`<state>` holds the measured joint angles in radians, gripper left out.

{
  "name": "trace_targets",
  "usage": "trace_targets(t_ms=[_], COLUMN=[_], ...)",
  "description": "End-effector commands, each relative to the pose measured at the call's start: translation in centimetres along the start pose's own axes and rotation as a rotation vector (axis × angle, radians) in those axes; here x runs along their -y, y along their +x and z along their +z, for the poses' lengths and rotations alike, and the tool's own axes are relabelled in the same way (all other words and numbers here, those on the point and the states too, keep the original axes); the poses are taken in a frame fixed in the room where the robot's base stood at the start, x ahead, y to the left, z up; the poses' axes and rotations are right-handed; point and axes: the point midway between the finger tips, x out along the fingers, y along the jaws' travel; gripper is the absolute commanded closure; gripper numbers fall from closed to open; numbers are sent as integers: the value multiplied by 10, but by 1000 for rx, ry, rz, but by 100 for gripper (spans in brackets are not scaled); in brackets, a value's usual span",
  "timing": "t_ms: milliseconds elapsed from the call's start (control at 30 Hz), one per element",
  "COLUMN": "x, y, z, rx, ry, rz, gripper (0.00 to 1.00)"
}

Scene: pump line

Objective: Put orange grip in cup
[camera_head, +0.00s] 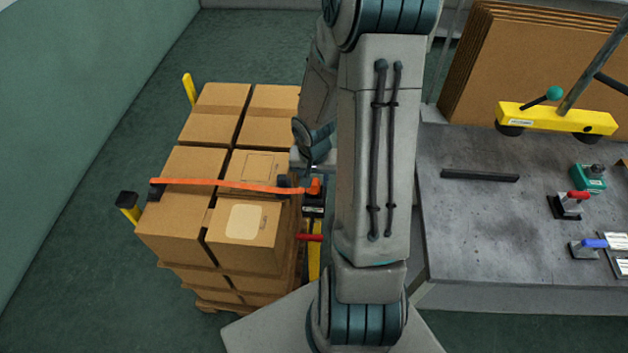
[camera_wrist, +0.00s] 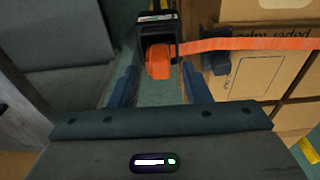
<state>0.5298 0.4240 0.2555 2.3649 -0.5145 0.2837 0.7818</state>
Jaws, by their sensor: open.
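The orange grip (camera_head: 315,187) is at the right end of an orange strap (camera_head: 230,186) that crosses the stacked boxes. A black cup-like holder (camera_head: 312,207) shows just below it. In the wrist view the orange grip (camera_wrist: 158,62) is beside the black holder (camera_wrist: 157,27), overlapping its lower edge; I cannot tell whether it sits inside. My gripper (camera_wrist: 161,72) is open, with its dark blue fingers on either side of the grip in the picture. No contact can be made out. In the head view my arm hides most of the gripper.
Cardboard boxes (camera_head: 170,225) stand stacked on a pallet, with yellow posts (camera_head: 130,212) at the left. Green floor lies open at the left.

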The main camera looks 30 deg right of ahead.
Motion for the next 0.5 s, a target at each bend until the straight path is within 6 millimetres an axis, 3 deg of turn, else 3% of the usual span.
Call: trace_targets(t_ms=[33, 200, 500], x=[-1, -1, 0], y=[-15, -49, -82], z=[-2, -2, 0], rx=[-5, -5, -1], ry=[3, 2, 0], rz=[0, 0, 1], gripper=[57, 57, 57])
